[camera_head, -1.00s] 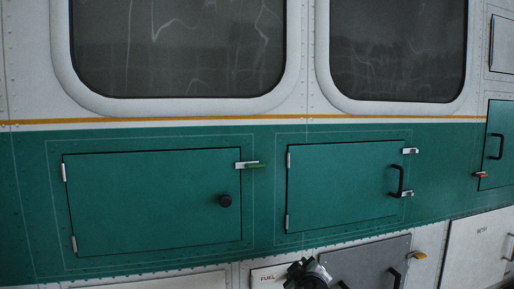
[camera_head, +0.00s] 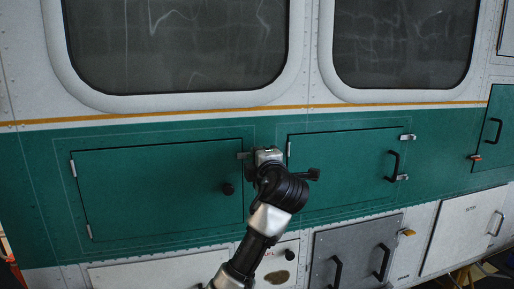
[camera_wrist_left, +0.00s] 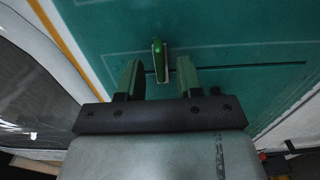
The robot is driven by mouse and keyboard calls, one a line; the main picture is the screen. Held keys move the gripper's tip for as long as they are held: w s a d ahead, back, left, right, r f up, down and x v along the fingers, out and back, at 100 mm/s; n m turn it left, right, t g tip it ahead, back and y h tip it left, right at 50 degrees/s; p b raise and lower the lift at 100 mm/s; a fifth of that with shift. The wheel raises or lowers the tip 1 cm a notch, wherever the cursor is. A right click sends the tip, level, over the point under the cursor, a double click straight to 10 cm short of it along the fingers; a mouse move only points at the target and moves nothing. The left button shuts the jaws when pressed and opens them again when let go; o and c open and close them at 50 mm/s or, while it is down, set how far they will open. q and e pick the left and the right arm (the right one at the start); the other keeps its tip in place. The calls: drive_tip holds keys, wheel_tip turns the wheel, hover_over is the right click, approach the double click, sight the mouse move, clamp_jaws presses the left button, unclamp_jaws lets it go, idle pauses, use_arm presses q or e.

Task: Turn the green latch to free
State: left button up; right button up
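The green latch (camera_wrist_left: 158,62) shows in the left wrist view on the green panel, at the edge line of a hatch door. In the head view my arm covers it, and only a bit of its metal mount (camera_head: 242,156) shows at the upper right corner of the left green door (camera_head: 150,195). My left gripper (camera_wrist_left: 158,78) is open, with one finger on each side of the latch and a visible gap on both sides. In the head view the left gripper (camera_head: 266,156) is in front of the latch. My right gripper is not in view.
A black round knob (camera_head: 228,189) sits on the left door, just left of my arm. A second green door (camera_head: 345,170) with a black handle (camera_head: 393,166) is to the right. A grey hatch (camera_head: 350,255) and a white hatch (camera_head: 460,230) are below.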

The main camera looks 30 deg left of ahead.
use_arm(q)
drive_tip(key=shift+x, duration=0.9)
drive_tip(key=shift+d, duration=0.1)
drive_tip(key=shift+c, duration=0.3)
